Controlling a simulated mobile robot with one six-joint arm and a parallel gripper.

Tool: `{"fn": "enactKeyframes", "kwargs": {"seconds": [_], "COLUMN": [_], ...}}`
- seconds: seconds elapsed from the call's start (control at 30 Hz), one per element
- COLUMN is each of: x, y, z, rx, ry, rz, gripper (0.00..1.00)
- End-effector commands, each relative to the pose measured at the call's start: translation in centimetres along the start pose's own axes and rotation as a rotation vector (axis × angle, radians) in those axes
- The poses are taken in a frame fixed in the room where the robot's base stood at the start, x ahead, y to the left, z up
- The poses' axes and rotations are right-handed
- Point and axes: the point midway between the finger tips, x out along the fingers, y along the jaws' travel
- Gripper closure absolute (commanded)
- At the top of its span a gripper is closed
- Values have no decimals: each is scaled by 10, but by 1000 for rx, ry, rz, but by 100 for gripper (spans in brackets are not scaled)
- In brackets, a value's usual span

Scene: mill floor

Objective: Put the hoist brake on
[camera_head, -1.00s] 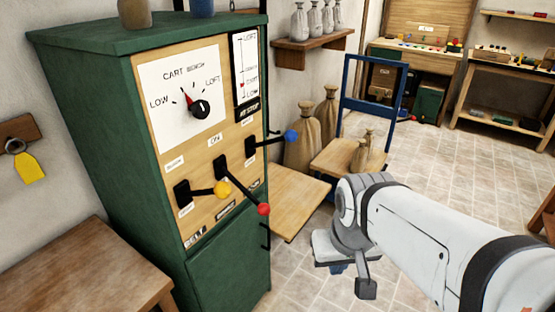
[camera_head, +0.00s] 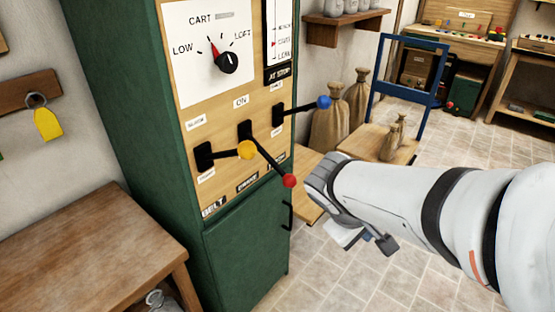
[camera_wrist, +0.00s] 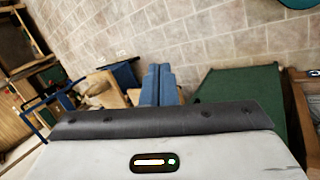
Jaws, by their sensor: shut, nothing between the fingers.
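The control panel (camera_head: 180,160) on the green cabinet carries three levers. The middle lever, with a red ball knob (camera_head: 290,181), slopes down and outward, with an ON plate above it. The yellow-knobbed lever (camera_head: 247,150) on the left and the blue-knobbed lever (camera_head: 323,102) on the right stick out nearly level. The lower-left plate reads BELT; I cannot surely read the plates beside it. My gripper's blue fingers (camera_wrist: 160,72) are together and empty in the wrist view. In the head view my wrist stands right of the red knob, apart from it, and largely hides the fingers.
A dial (camera_head: 228,62) and a gauge above an AT STOP plate (camera_head: 281,73) sit above the levers. A wooden table (camera_head: 90,235) stands at lower left. Sacks (camera_head: 330,128) and a blue-framed cart (camera_head: 428,110) stand behind my arm.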

Motion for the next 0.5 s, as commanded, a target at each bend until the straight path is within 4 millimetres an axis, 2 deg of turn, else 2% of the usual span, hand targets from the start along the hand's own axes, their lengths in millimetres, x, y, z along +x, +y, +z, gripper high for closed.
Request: {"fn": "enactKeyframes", "kwargs": {"seconds": [0.03,0.17,0.3,0.4,0.5], "x": [21,28,14,-3,-19], "y": [-15,-32,-68,-98,-122], "z": [-21,-81,-146,-181,-203], "rx": [-112,-360,-569,-671,-733], "ry": [20,110,255,359,440], "rz": [91,359,622,764,860], "gripper": [100,100,100,100,100]}}
